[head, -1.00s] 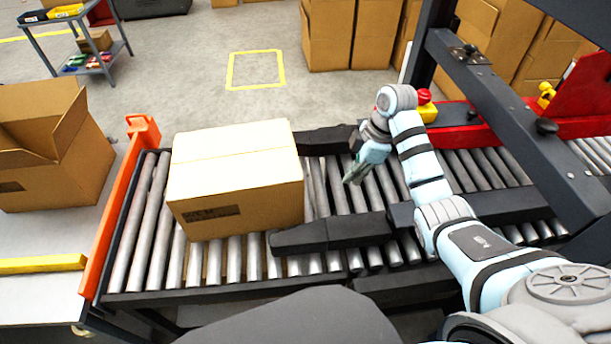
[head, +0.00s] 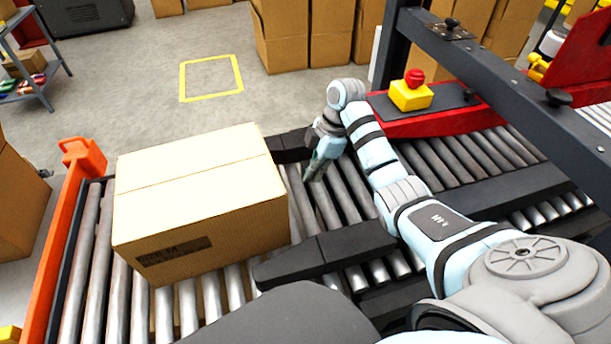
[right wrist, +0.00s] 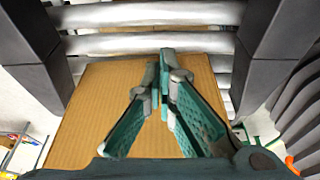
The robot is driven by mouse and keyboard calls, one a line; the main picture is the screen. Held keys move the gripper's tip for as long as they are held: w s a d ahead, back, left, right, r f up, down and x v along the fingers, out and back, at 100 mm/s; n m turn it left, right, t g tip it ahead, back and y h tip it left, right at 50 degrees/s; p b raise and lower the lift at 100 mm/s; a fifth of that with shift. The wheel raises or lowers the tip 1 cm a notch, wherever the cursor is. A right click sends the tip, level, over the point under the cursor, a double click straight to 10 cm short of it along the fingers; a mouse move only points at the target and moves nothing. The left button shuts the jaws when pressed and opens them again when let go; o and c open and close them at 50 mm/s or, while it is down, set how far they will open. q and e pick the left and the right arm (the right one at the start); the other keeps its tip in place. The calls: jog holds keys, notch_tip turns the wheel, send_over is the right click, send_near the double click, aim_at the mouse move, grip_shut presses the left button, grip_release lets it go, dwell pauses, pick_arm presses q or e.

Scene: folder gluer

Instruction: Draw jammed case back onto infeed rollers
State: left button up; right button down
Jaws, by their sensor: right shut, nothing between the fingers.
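The closed cardboard case (head: 195,200) sits on the infeed rollers (head: 215,300) at the left part of the conveyor, with a dark printed label on its near face. Its cardboard face also shows in the right wrist view (right wrist: 95,115), beyond the fingers. My right gripper (head: 310,175) is just right of the case, low over the rollers between the two dark guide rails. In the right wrist view its teal fingers (right wrist: 165,58) are together with nothing between them. I cannot tell whether they touch the case. My left gripper is not in view.
An orange end stop (head: 60,240) borders the rollers on the left. Dark guide rails (head: 335,250) flank the lane. A dark machine frame (head: 500,70) and a red emergency button on a yellow box (head: 411,92) stand right. Stacked cartons (head: 285,35) are behind; the floor between is clear.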

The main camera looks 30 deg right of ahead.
jog(key=b+x, duration=0.2)
jog(key=x, duration=0.6)
jog(key=shift+s+b, duration=0.1)
jog(key=shift+b, duration=0.2)
jog(key=a, duration=0.2)
jog(key=shift+w+a+r, duration=0.2)
jog(key=shift+w+a, duration=0.1)
jog(key=shift+w, duration=0.1)
jog(key=shift+w+a+r, duration=0.1)
jog(key=shift+w+a, duration=0.05)
jog(key=shift+a, duration=0.4)
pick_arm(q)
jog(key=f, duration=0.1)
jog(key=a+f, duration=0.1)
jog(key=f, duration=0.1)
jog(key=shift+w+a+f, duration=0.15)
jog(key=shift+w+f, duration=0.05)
